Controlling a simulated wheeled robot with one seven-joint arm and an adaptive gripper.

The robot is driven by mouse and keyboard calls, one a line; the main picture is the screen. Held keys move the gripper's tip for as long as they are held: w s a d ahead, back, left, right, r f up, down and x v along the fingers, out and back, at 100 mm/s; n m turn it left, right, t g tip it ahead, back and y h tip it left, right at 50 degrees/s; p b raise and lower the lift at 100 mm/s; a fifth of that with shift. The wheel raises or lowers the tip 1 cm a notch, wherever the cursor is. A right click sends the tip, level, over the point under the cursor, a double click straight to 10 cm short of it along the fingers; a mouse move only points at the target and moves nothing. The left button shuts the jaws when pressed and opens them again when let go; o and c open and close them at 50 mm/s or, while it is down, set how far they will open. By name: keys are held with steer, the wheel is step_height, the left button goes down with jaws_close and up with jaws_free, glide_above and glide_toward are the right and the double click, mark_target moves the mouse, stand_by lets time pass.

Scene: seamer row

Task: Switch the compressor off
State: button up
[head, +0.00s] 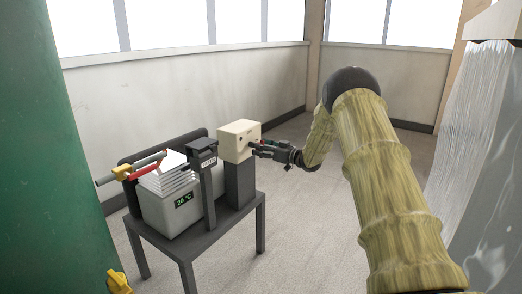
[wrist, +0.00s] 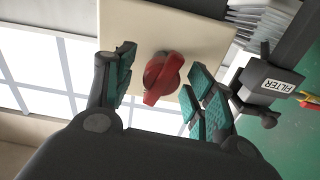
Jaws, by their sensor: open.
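A cream switch box (head: 239,140) sits on a dark post at the right end of a dark table. In the wrist view its cream face (wrist: 203,35) fills the upper middle and carries a red rotary knob (wrist: 162,77). My gripper (head: 257,146) is at the front of the box in the head view. In the wrist view my gripper (wrist: 158,90) is open, with one teal-padded finger on each side of the knob. I cannot tell whether a pad touches it. The compressor (head: 170,208), a grey finned unit with a "20 °C" display, stands on the table.
A post labelled FILTER (head: 205,160) stands between the compressor and the box, and also shows in the wrist view (wrist: 272,86). A red lever and yellow part (head: 122,172) are at the left. A green cylinder (head: 60,170) fills the left edge. The floor right of the table is clear.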

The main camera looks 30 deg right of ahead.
steer(key=shift+w+a, duration=0.15)
steer(key=shift+w, duration=0.2)
steer(key=c, duration=1)
steer(key=shift+r+p, duration=0.1)
steer(key=shift+p, duration=0.2)
steer(key=shift+n+p, duration=0.35)
steer(key=shift+n, duration=0.25)
steer(key=shift+n+p, duration=0.6)
steer(key=shift+n, duration=0.6)
